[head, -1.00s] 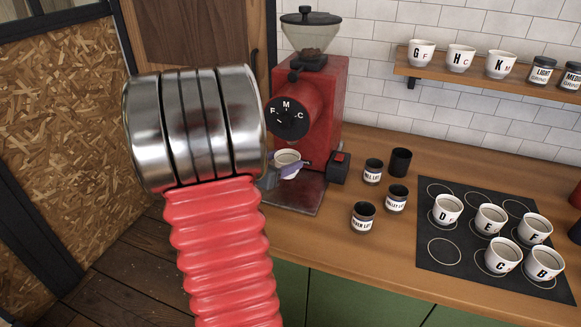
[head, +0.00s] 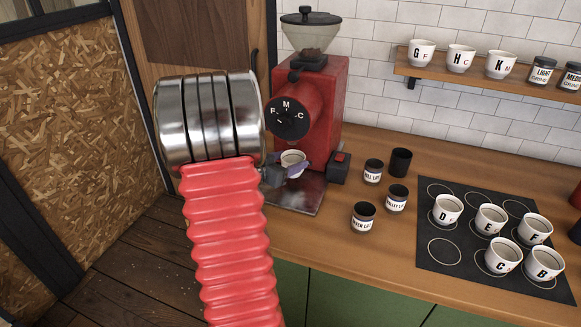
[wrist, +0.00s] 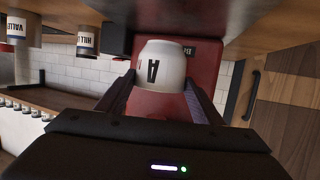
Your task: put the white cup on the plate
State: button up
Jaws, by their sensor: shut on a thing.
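The white cup (head: 292,158) is in my gripper (head: 287,172), in front of the red grinder (head: 325,105) and above the dark metal plate (head: 302,197) at its foot. In the wrist view, which is upside down, the cup (wrist: 161,68) shows a black letter A. My gripper's fingers (wrist: 163,92) are shut on it from both sides. The cup looks upright in the head view. A gap shows between cup and plate. My arm hides part of the gripper and the plate's left side.
A dark mat (head: 440,262) with ringed spots holds several lettered white cups at the right. Several dark jars (head: 363,217) stand between grinder and mat. A small black box (head: 340,167) sits right of the plate. A shelf (head: 480,78) with cups hangs above.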

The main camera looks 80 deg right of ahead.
jog(key=shift+d+f, duration=0.2)
jog(key=shift+f, duration=1.55)
jog(key=shift+f, duration=0.15)
jog(key=o, duration=1.2)
